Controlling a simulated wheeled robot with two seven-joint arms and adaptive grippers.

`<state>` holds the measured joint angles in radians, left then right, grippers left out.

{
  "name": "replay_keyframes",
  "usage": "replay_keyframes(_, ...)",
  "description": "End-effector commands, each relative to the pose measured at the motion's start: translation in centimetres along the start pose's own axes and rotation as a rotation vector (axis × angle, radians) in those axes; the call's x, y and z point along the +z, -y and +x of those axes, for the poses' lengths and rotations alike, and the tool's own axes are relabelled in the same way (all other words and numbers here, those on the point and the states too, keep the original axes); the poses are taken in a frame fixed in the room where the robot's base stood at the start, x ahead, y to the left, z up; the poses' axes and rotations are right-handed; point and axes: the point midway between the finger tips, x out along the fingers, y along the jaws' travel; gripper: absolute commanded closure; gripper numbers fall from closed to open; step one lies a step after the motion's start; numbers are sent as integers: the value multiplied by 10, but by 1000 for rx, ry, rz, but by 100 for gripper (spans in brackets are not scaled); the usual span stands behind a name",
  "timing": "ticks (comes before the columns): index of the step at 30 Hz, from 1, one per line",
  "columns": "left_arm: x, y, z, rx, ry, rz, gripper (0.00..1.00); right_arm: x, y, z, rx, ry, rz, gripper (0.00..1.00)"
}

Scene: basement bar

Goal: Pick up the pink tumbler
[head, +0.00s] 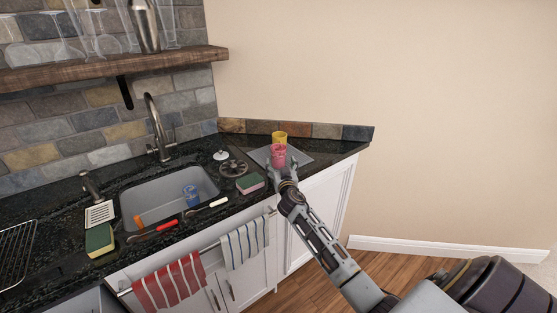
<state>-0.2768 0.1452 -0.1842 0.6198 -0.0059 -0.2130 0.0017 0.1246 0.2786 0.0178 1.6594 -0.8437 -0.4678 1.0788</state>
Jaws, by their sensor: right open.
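The pink tumbler (278,153) stands upright on a grey mat (301,158) near the right end of the dark counter. A yellow tumbler (279,138) shows just behind it. My right gripper (283,165) is open at the near side of the pink tumbler, its fingers overlapping the lower part of the tumbler in the picture. I cannot tell if they touch it. The base of the pink tumbler is partly hidden by the gripper. My left gripper is not in view.
Left of the mat are a green and pink sponge (250,183), a dark round rack (233,168) and a sink (150,205) holding a blue cup (191,194). A low stone backsplash (325,130) runs behind. A wooden shelf (110,66) with glasses hangs upper left.

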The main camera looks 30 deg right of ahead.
Motion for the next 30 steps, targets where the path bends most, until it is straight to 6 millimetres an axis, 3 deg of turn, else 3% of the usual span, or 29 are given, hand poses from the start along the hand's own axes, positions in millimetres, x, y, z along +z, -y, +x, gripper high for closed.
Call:
replay_keyframes(12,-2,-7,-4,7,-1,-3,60,-1,1,30,0,0,-1,21)
replay_keyframes(29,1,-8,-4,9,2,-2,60,-1,1,32,0,0,-1,21)
replay_keyframes(30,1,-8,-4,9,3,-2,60,-1,1,32,0,0,0,26)
